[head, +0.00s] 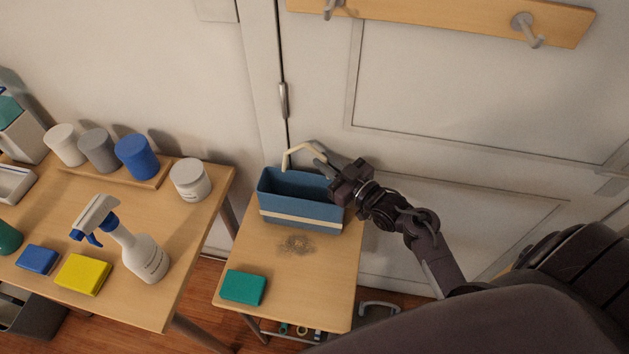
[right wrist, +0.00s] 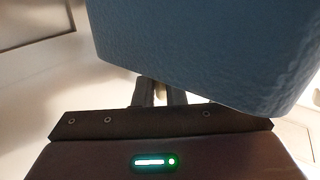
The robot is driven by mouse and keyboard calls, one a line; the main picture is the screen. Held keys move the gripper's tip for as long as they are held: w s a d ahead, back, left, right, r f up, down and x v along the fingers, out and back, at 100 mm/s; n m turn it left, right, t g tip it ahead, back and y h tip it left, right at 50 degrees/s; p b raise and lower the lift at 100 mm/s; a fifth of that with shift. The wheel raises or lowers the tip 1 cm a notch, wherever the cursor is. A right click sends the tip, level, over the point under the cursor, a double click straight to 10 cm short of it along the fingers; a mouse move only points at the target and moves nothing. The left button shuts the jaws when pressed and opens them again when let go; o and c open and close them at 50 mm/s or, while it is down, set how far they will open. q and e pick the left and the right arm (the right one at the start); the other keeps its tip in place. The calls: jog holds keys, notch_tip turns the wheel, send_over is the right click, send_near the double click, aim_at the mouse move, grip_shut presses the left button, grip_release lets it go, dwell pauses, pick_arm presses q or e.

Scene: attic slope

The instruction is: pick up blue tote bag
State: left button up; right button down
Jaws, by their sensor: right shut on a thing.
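The blue tote bag (head: 300,202) stands upright at the back of the small wooden table, with a cream band around it and a cream handle (head: 303,148) above its open top. My right gripper (head: 327,165) reaches in from the right and is shut on the handle at the bag's right end. In the right wrist view the fingers (right wrist: 160,95) are close together with a bit of cream between them, and the bag's blue side (right wrist: 205,50) fills the upper right. I cannot tell whether the bag's base touches the table. My left gripper is not in view.
A green sponge (head: 243,287) and a dark smudge (head: 297,244) are on the small table (head: 325,290). The left table holds a spray bottle (head: 135,243), yellow (head: 83,274) and blue (head: 37,259) sponges and several canisters. A hook rail (head: 450,18) is on the wall above.

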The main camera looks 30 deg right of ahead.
jog(key=shift+r, duration=0.2)
notch_tip(320, 180, up, 7)
jog(key=shift+s+a+f+b, duration=0.15)
jog(key=shift+b, duration=0.55)
jog(key=s+a+b, duration=0.4)
jog(key=s+a, duration=0.7)
jog(key=s, duration=0.4)
jog(key=shift+s+a, duration=0.3)
jog(key=shift+a, duration=0.1)
jog(key=c, duration=2.1)
grip_release()
grip_shut()
